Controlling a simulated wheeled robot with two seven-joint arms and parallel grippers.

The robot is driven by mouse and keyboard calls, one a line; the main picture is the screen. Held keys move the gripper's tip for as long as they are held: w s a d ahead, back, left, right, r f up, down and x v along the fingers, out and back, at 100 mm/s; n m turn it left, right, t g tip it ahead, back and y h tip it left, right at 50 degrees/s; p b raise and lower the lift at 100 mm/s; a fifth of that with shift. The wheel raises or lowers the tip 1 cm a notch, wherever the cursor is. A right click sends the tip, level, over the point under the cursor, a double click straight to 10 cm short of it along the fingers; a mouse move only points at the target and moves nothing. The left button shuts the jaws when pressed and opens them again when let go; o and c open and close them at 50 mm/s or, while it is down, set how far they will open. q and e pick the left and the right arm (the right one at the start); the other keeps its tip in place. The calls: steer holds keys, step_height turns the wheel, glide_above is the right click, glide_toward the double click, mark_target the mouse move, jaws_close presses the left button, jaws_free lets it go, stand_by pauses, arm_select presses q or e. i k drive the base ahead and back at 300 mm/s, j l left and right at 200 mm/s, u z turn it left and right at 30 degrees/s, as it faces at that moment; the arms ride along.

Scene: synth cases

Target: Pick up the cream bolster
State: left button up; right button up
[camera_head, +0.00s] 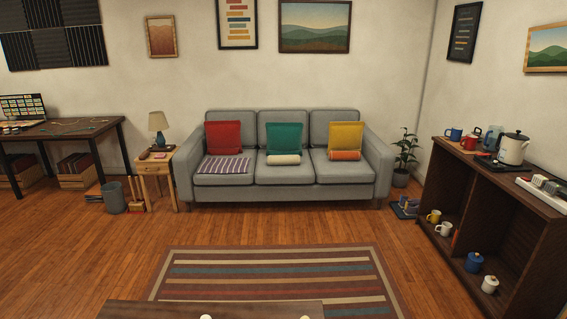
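The cream bolster (283,159) is a short, pale roll lying on the middle seat of the grey sofa (283,184). It lies in front of the green cushion (284,136). An orange bolster (345,155) lies on the right seat, in front of the yellow cushion (346,135). Neither of my grippers shows in the head view. The sofa is across the room, well away from the camera.
A striped rug (275,267) lies before the sofa. A dark brown surface (150,312) edges in at the bottom, with two small pale things cut off there. A side table (157,170) stands left, a dark shelf (470,183) right.

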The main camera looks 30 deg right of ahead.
mark_target(289, 159)
steer(key=z, duration=0.4)
steer(key=l+z, duration=1.05)
steer(key=z, duration=0.15)
steer(key=i+l, duration=1.35)
steer(key=i+j+u, duration=0.1)
steer(key=i+u, duration=0.3)
steer(key=i, duration=0.5)
steer(key=i+l+u, duration=0.15)
steer(key=i+u, duration=0.2)
steer(key=i, duration=0.55)
steer(key=i+j+u, duration=0.1)
steer(key=i+u, duration=0.2)
steer(key=i, duration=0.3)
steer(key=i+u, duration=0.3)
steer(key=i, duration=0.3)
steer(key=i+l+u, duration=0.25)
steer(key=i, duration=0.35)
steer(key=i+j+z, duration=0.3)
steer(key=i, duration=0.25)
steer(key=i+j+z, duration=0.25)
steer(key=i, duration=0.3)
steer(key=i+j+z, duration=0.3)
steer(key=i, duration=0.25)
